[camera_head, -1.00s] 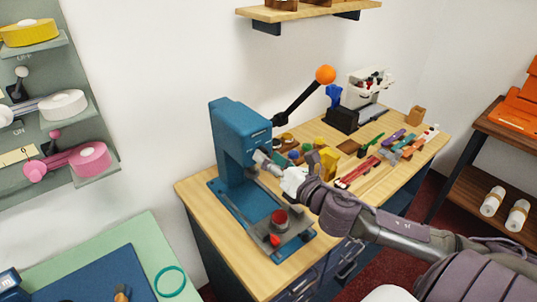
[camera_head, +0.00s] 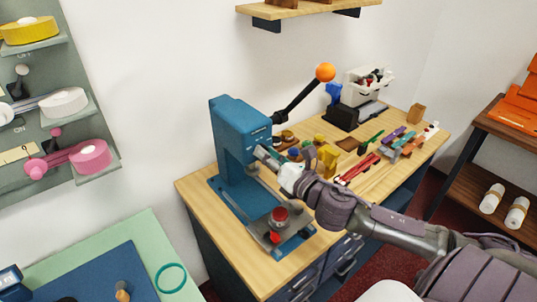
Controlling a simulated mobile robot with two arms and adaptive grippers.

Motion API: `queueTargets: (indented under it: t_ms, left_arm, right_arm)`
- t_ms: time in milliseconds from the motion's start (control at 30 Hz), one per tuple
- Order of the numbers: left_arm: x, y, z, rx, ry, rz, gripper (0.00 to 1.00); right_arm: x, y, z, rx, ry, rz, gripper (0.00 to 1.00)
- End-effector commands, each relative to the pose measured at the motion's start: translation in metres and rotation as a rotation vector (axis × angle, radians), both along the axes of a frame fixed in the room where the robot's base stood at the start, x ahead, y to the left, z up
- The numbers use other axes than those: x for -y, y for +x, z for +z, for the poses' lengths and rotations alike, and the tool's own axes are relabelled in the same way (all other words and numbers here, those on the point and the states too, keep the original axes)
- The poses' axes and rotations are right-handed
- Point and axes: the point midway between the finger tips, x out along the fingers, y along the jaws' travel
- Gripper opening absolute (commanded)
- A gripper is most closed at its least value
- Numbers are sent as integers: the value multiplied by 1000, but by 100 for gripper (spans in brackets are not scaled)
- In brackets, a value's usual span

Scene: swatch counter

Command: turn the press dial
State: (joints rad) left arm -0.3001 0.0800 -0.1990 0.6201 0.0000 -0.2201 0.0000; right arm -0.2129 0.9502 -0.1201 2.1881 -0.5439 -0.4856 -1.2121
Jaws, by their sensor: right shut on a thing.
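The blue press (camera_head: 235,135) stands at the near left end of the wooden bench, its black lever ending in an orange ball (camera_head: 325,72). My right gripper (camera_head: 263,154) reaches in from the right and is shut at the front of the press head. The press dial is there, mostly hidden behind the fingers, so its marks and angle cannot be read. Below the gripper, a red-topped round piece (camera_head: 280,215) and a smaller red part sit on the press base. My left gripper is not in view.
Behind my right wrist, the bench holds small coloured pieces, a yellow block (camera_head: 327,157) and several swatch strips (camera_head: 360,170). A white bin (camera_head: 367,82) stands farther back. A green table with a blue mat (camera_head: 95,275) is at lower left.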

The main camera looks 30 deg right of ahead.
Motion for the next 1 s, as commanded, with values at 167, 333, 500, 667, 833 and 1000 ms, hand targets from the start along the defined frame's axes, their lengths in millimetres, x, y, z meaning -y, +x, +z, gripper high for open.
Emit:
queueTargets:
  t_ms: [167, 333, 500, 667, 833, 1000]
  left_arm:
    - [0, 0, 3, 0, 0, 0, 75]
    - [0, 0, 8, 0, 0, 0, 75]
    - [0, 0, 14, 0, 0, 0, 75]
    - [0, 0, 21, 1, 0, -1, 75]
    - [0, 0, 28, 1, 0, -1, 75]
    - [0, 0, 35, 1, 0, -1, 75]
  right_arm:
    - [1, 0, 0, -4, 52, -2, 0]
    - [1, 0, 1, -12, 156, -2, 0]
    - [1, 0, 1, -24, 302, -2, 0]
    - [1, 0, 1, -36, 455, -2, 0]
    - [1, 0, 1, -48, 614, -3, 0]
    - [1, 0, 1, -60, 759, -2, 0]
